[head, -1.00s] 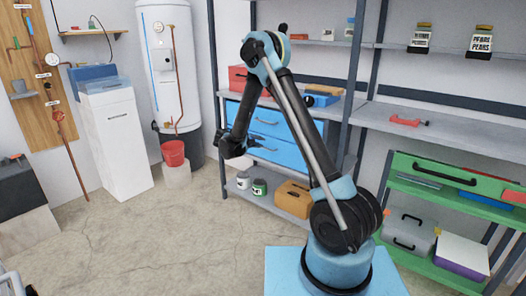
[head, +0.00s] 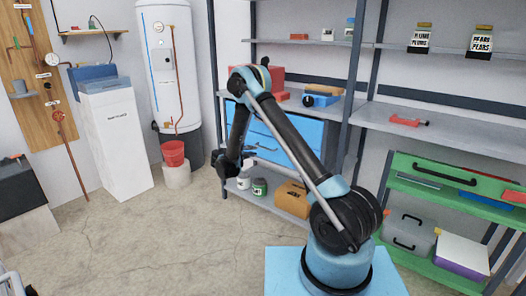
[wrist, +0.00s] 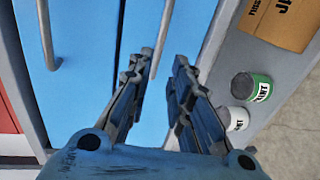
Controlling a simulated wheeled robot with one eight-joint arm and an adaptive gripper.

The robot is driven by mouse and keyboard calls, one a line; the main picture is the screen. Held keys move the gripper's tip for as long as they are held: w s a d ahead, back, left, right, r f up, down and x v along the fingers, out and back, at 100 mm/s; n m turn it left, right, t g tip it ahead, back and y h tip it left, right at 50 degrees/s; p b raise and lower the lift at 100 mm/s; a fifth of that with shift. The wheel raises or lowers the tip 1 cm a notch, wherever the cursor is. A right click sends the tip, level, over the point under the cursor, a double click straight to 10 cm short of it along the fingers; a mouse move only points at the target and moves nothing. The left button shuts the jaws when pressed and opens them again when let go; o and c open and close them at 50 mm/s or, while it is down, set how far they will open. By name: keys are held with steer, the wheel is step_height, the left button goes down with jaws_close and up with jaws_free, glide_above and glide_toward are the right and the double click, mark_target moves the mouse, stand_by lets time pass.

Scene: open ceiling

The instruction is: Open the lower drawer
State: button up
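A blue cabinet with two drawers sits in the shelf rack. The upper drawer (head: 285,126) is partly behind my arm; the lower drawer (head: 283,155) is beneath it. Both appear shut. My gripper (head: 228,166) is in front of the cabinet's left side, at about the lower drawer's height. In the wrist view my gripper (wrist: 161,68) is open and empty, with two dark fingers apart. The lower drawer's grey bar handle (wrist: 162,32) lies just ahead, near the left fingertip; contact cannot be told. The upper drawer's handle (wrist: 46,35) is farther left.
Paint cans (wrist: 251,90) and a cardboard box (wrist: 282,22) stand on the board below the drawers. A rack post (head: 357,90) rises right of the cabinet. A red bucket (head: 173,153) stands left. The floor in front is clear.

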steer(key=x, duration=1.1)
steer(key=shift+w+d, duration=0.2)
steer(key=shift+w, duration=0.05)
jaws_close()
